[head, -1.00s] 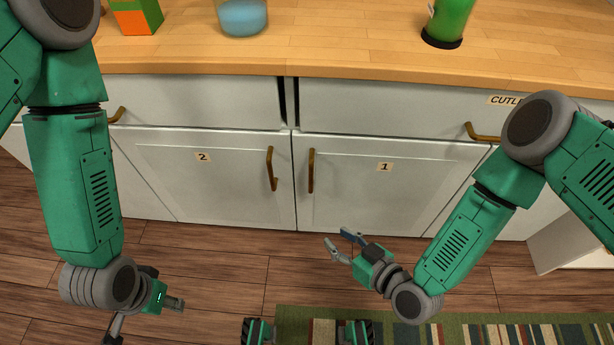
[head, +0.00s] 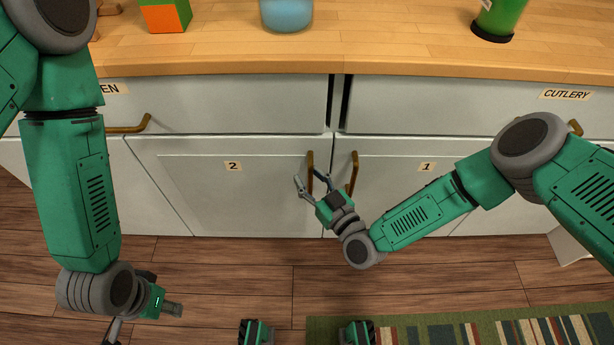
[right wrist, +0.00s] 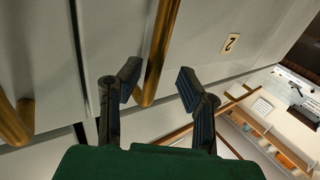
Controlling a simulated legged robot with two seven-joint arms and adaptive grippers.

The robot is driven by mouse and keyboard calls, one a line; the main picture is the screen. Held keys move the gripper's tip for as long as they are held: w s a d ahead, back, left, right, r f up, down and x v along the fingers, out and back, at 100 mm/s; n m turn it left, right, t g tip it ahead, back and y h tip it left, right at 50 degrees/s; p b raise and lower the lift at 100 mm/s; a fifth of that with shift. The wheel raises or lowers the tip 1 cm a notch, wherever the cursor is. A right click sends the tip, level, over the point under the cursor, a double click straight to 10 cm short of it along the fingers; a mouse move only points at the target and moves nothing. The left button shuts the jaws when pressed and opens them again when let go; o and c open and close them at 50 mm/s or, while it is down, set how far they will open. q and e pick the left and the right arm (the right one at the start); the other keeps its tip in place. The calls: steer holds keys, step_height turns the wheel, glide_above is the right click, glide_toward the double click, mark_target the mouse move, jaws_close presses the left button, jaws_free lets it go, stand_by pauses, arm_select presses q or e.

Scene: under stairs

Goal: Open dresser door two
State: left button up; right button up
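Dresser door two (head: 225,190) is a white panel labelled "2", and it looks closed in the head view. Its brass vertical handle (head: 310,172) is at the door's right edge. My right gripper (head: 311,184) is open at that handle. In the right wrist view the door two handle (right wrist: 158,50) runs down between the two open fingers (right wrist: 158,86), not gripped. The label "2" (right wrist: 231,43) shows there too. My left gripper (head: 145,318) hangs low at the left, away from the dresser; its fingers are spread apart and hold nothing visible.
Door one (head: 425,195) with its own handle (head: 352,173) is just right of door two. Drawers sit above, one marked "CUTLERY" (head: 566,94). A blue cup (head: 286,14) and a green container (head: 498,18) stand on the wooden counter (head: 380,50). A striped rug (head: 480,330) lies at lower right.

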steer(key=shift+w+a, duration=0.2)
steer(key=shift+w, duration=0.15)
steer(key=shift+w+d, duration=0.1)
steer(key=shift+d, duration=0.6)
steer(key=c, duration=0.6)
steer(key=shift+a, duration=0.5)
jaws_close()
